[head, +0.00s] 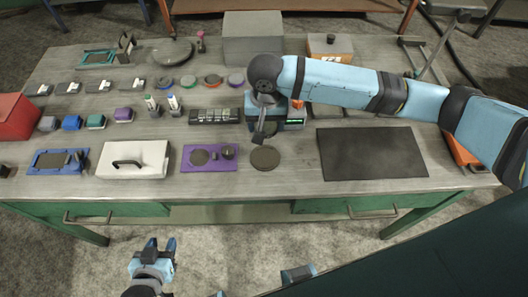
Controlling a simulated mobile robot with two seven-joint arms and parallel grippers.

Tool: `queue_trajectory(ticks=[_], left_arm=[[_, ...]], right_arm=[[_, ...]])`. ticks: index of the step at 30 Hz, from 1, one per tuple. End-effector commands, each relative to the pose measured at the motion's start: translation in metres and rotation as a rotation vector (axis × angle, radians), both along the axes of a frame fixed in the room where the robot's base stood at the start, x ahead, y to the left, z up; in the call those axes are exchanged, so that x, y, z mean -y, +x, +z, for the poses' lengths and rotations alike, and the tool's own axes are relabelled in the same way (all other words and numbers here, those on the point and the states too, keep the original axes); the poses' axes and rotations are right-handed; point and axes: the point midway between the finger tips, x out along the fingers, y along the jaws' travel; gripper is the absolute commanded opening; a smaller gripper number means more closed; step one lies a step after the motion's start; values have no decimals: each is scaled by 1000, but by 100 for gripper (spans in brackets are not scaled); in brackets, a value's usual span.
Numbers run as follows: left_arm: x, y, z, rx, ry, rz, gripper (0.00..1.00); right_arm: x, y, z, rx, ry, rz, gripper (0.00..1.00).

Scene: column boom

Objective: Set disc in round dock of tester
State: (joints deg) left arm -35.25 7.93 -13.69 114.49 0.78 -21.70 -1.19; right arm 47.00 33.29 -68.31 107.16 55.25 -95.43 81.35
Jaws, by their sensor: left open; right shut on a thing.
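A dark round disc (265,158) shows near the front of the table, flat face up. My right gripper (260,138) reaches down from above and is shut at the disc's far edge. Whether the disc touches the table cannot be told. A purple plate-like device (210,165) with a dark round area and a knob lies just left of the disc. A blue device with a green display (291,124) stands behind my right gripper, partly hidden by it. Which one is the tester is unclear. My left gripper (153,246) is open and empty, in front of the table.
A white case with a black handle (133,160) and a blue tray (60,161) lie left of the purple device. A dark mat (372,153) lies to the right. Several coloured rings, small blocks and a black keypad (214,116) stand behind. The table's front edge is clear.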

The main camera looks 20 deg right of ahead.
Motion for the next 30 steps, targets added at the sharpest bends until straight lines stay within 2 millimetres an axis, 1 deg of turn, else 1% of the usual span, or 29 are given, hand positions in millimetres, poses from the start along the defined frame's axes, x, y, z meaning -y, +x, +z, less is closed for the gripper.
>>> queue_trajectory(ticks=[1,6,10,12,19,25,27,30], left_arm=[[0,0,1,0,1,1,43],[-2,0,1,-2,2,2,43],[-3,-1,0,-5,4,4,43],[-3,-1,0,-6,6,4,43],[-4,-1,0,-6,6,4,43],[-4,0,2,-3,6,4,43],[-3,0,3,-2,6,4,43],[-3,1,3,0,5,4,43]], right_arm=[[0,0,-13,-2,-1,-2,28],[0,0,-57,-2,-2,0,28],[0,0,-84,0,-1,0,28],[0,0,-92,0,1,0,28],[-1,0,-109,0,1,1,28],[0,1,-138,1,1,1,28],[0,1,-142,1,0,1,28],[0,1,-143,1,1,2,28]])
